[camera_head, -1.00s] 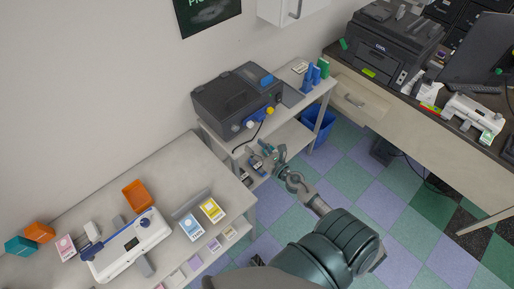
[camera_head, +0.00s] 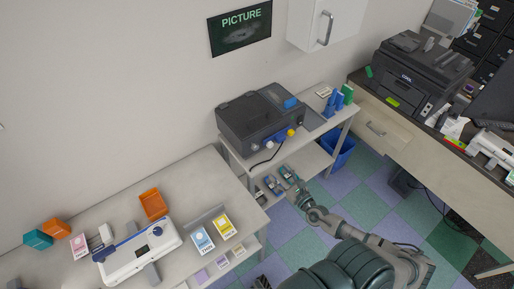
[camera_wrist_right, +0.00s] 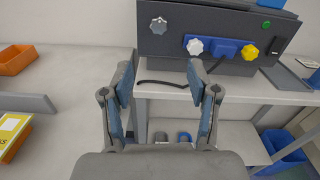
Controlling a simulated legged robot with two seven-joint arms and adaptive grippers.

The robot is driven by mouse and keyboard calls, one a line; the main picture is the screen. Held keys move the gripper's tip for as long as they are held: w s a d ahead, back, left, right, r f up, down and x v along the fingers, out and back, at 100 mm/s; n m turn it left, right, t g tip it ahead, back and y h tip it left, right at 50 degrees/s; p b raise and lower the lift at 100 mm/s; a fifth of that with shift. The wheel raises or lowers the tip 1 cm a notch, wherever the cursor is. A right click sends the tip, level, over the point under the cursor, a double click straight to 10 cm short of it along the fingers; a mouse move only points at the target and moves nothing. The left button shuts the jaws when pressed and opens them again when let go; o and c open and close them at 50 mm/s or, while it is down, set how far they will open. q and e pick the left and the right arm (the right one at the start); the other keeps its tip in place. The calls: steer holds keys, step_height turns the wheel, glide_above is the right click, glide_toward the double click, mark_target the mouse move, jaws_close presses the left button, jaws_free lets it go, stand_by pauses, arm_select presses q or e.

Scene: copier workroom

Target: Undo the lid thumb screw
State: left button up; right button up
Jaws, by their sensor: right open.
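A dark grey machine (camera_head: 262,118) stands on a light shelf unit against the wall. In the right wrist view its front face (camera_wrist_right: 215,22) carries a grey star knob (camera_wrist_right: 158,25), a white star knob (camera_wrist_right: 195,46) on a blue block (camera_wrist_right: 225,47), and a yellow star knob (camera_wrist_right: 249,52). I cannot tell which knob is the lid thumb screw. My right gripper (camera_head: 288,178) is below and in front of the machine, apart from it. In the wrist view its fingers (camera_wrist_right: 160,88) are spread, with nothing between them. My left gripper is not in view.
A table (camera_head: 190,185) with cartons stands left, and a blue bin (camera_head: 341,152) and desk (camera_head: 430,135) stand right.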

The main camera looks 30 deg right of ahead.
mark_target(257, 149)
steer(key=w, duration=0.5)
steer(key=w+a+p, duration=0.1)
steer(key=w, duration=1)
steer(key=shift+a, duration=0.15)
steer(key=shift+c, duration=0.3)
